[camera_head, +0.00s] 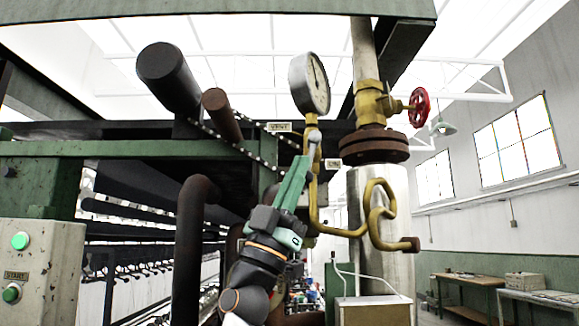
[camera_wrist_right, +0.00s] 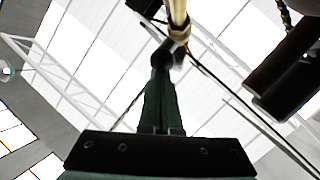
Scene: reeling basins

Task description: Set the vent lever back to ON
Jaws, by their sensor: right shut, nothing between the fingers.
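The VENT label (camera_head: 279,127) and a second small label (camera_head: 333,163), whose word is too small to read surely, sit near the brass pipework. The vent lever (camera_head: 314,136) seems to be the short grey piece with a rounded end below the pressure gauge. My right gripper (camera_head: 305,160) points up with its green fingers shut and empty, its tips at or very near the lever. In the right wrist view the shut fingers (camera_wrist_right: 162,78) lie just below a dark rounded end (camera_wrist_right: 162,57), by a brass stem (camera_wrist_right: 178,14). Contact cannot be told. My left gripper is out of view.
The pressure gauge (camera_head: 310,83) stands just above my right gripper. A red handwheel valve (camera_head: 419,107) and a curled brass pipe (camera_head: 379,215) are to the right. A rusty bent pipe (camera_head: 190,240) stands left of my arm. A control box (camera_head: 38,270) is at far left.

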